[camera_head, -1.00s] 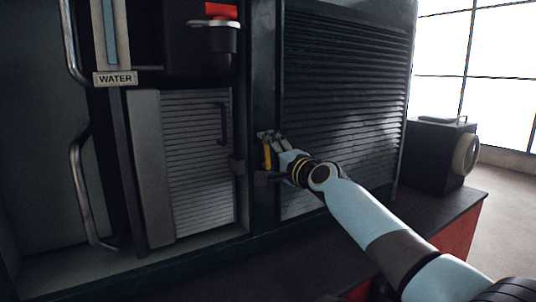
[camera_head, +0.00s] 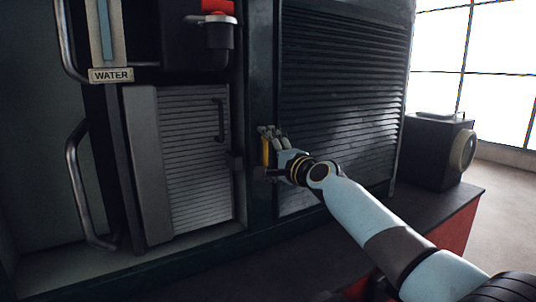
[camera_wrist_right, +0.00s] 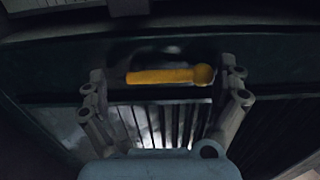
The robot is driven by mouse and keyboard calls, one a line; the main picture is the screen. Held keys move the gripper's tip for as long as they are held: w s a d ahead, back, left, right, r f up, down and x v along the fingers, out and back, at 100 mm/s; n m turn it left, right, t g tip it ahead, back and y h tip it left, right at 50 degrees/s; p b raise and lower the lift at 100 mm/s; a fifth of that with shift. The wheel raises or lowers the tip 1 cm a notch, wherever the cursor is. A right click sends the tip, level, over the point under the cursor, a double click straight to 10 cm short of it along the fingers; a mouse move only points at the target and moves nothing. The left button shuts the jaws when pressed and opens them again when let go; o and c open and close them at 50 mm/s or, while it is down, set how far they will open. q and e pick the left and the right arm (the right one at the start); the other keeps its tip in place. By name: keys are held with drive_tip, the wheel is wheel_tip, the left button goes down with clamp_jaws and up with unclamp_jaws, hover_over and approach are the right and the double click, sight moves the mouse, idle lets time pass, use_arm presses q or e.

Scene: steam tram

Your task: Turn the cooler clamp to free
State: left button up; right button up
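The cooler clamp shows as a yellow handle (camera_head: 265,151), standing roughly upright on the dark post between the pale slatted door and the dark louvred panel. In the right wrist view the yellow handle (camera_wrist_right: 160,76) lies crosswise, with a round knob at its right end. My right gripper (camera_head: 270,132) is at the handle. In the right wrist view my right gripper (camera_wrist_right: 166,82) has its fingers spread wide, one beyond each end of the handle, with gaps visible. Whether a fingertip touches it cannot be told. My left gripper is not in view.
The dark louvred panel (camera_head: 340,100) rises behind my right arm. A red-topped fitting (camera_head: 218,25) and a WATER label (camera_head: 111,75) are upper left. A dark box (camera_head: 432,150) stands right.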

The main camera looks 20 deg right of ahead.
drive_tip(key=shift+s+r, duration=0.1)
drive_tip(key=shift+r, duration=0.05)
drive_tip(key=s+d, duration=0.1)
drive_tip(key=s, duration=1)
drive_tip(key=shift+s+d, duration=0.35)
drive_tip(key=shift+s, duration=0.05)
